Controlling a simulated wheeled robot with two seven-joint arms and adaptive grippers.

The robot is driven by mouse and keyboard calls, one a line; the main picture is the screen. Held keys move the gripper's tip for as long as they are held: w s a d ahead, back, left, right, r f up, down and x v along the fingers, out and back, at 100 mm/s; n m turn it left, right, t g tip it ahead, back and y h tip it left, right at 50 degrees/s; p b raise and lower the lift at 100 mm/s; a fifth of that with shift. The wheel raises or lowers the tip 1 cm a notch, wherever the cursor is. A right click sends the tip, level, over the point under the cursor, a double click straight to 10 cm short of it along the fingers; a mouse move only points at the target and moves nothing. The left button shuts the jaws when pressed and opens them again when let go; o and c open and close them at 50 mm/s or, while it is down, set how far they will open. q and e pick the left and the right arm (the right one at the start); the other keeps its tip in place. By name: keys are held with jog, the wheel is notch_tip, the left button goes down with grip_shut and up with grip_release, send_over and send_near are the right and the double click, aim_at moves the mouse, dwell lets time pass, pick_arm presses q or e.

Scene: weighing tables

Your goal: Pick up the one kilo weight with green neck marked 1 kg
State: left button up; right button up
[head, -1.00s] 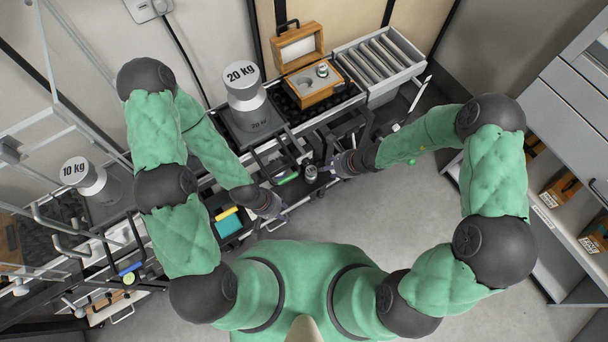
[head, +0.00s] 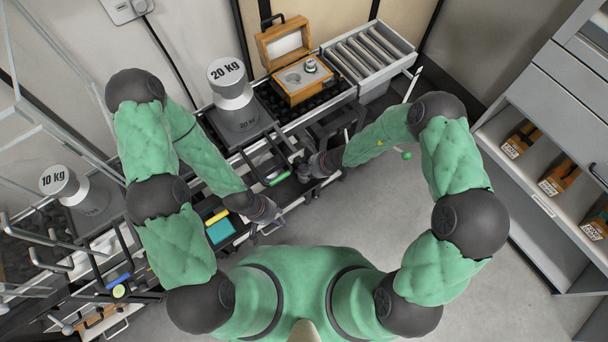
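A small silver weight (head: 310,65) with a darkish neck sits in the open wooden box (head: 296,97) at the back. Its marking is too small to read, and I cannot be sure that its neck is green. My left gripper (head: 276,216) is low over the front of the bench, beside a tray with yellow and teal items, well away from the box. My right gripper (head: 300,172) is at the bench's front edge, in front of and below the box. Its fingers are small and dark against the bench. I cannot make out whether either gripper is open or shut.
A 20 kg weight (head: 229,82) stands on a dark plate left of the box. A 10 kg weight (head: 63,185) stands at the far left. A grey bin of rollers (head: 370,55) adjoins the box. Shelves (head: 545,190) stand at the right, with clear floor before them.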

jog(key=shift+a, duration=0.1)
jog(key=c, duration=0.9)
jog(key=shift+w, duration=0.15)
grip_shut()
jog(key=shift+r, duration=0.15)
